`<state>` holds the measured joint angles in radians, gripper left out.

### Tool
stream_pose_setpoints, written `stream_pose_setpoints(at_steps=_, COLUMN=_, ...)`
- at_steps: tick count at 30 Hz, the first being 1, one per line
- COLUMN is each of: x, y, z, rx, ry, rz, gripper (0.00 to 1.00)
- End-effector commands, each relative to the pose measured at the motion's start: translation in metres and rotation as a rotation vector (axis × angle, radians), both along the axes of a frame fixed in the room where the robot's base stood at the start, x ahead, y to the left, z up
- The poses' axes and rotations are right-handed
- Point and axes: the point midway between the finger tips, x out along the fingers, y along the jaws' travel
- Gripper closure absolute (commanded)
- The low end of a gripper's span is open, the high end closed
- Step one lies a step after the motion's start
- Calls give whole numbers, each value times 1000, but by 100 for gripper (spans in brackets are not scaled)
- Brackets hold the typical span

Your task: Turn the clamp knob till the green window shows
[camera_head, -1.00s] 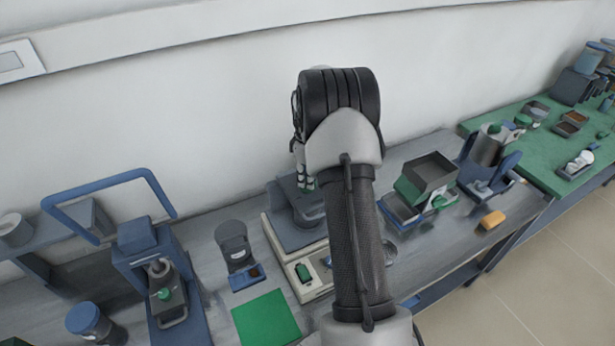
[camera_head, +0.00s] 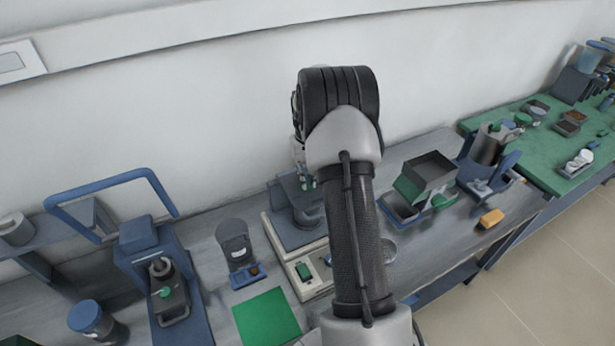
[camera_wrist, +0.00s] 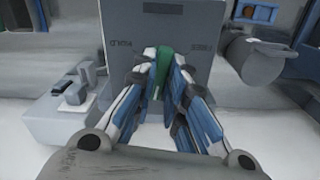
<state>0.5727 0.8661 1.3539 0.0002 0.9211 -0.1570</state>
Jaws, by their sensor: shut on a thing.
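In the wrist view, my gripper (camera_wrist: 164,85) has its blue-and-white fingers closed around a narrow green piece (camera_wrist: 164,60), which I take to be the clamp knob. The green piece stands in front of a grey panel (camera_wrist: 125,22) with small dark markings. In the head view, my gripper (camera_head: 305,183) is over the dark top of a pale bench device (camera_head: 285,262), partly hidden behind my arm. The knob's lower part is hidden by the fingers.
The wall is close behind.

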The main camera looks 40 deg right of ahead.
Motion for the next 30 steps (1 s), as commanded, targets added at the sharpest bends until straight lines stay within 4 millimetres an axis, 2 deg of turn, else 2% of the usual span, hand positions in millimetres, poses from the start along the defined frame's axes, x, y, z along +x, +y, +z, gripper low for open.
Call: stream_pose_setpoints(at_steps=30, x=1, y=1, z=0, rx=0, ry=0, rz=-964, gripper=100)
